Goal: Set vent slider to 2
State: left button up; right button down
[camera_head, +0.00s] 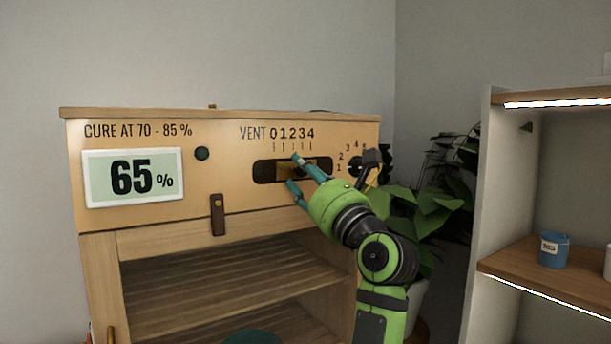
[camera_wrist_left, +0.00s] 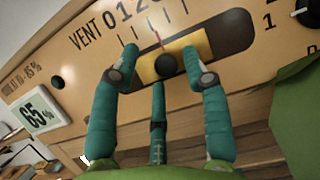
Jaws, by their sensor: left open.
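The vent slider (camera_wrist_left: 188,47) is a gold plate with a round black knob (camera_wrist_left: 165,64), set in a dark slot under the "VENT 0 1 2 3 4" scale. A thin red mark above the knob lies near the middle ticks; I cannot tell exactly which number it meets. In the head view the gold plate (camera_head: 286,171) is partly hidden by my fingers. My left gripper (camera_head: 293,171) is open at the slot. In the left wrist view its fingers (camera_wrist_left: 160,75) stand on either side of the knob, with gaps visible. My right gripper is not in view.
A black dial (camera_head: 366,162) with its own numbers is right of the slot. A 65% display (camera_head: 133,177) and a dark round button (camera_head: 202,153) are at left. A plant (camera_head: 425,210) stands close to my arm, and a shelf (camera_head: 520,262) is at far right.

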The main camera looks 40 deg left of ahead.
pick_arm(q)
jog(key=v, duration=0.7)
jog(key=shift+d, duration=0.15)
jog(key=shift+s, duration=0.15)
